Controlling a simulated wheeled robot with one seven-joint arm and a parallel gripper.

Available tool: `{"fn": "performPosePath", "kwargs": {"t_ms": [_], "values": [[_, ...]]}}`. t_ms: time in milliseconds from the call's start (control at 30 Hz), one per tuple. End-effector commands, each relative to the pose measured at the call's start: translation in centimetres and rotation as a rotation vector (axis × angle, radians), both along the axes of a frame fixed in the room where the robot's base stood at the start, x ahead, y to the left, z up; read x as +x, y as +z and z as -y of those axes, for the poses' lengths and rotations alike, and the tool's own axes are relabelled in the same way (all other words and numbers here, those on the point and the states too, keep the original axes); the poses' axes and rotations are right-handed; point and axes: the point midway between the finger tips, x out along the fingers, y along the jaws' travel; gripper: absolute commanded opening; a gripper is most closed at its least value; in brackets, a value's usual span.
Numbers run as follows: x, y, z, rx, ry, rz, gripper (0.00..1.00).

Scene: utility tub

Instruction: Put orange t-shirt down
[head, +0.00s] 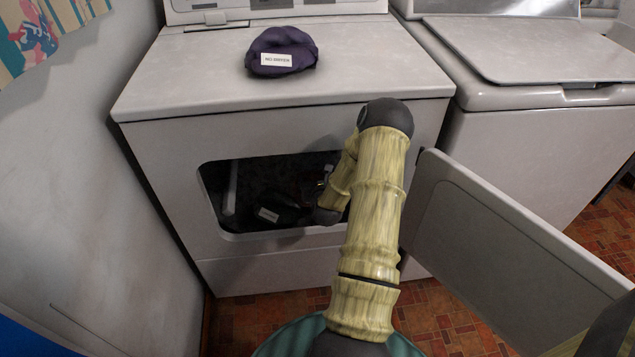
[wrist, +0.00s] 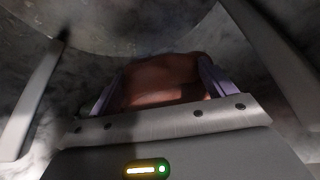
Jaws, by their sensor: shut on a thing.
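My gripper (wrist: 160,84) is inside the drum of the front-loading dryer (head: 165,150). In the wrist view its two purple fingers are shut on a brownish-orange bundled cloth, the orange t-shirt (wrist: 162,78). Whether the cloth touches the drum floor is hard to tell.
A dark cloth with a white label (head: 290,214) lies in the drum near the opening. A purple labelled cloth (head: 284,50) sits on the dryer top. The dryer door (head: 490,255) stands open at the right. A white top-loading washer (head: 535,120) stands to the right.

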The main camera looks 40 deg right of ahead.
Motion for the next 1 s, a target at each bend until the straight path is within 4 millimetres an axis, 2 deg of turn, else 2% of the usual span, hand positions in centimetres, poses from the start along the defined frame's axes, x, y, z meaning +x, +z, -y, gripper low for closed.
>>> {"fn": "performPosePath", "kwargs": {"t_ms": [667, 700, 767, 800, 1000], "values": [[0.0, -1.1, 0.0, -0.001, -0.001, 0.001, 0.55], [0.0, -1.1, 0.0, 0.0, -0.001, 0.0, 0.84], [0.0, -1.1, 0.0, 0.0, -0.001, 0.0, 0.96], [0.0, -1.1, 0.0, 0.0, 0.0, 0.0, 1.0], [0.0, -1.1, 0.0, 0.0, 0.0, 0.0, 1.0]]}}
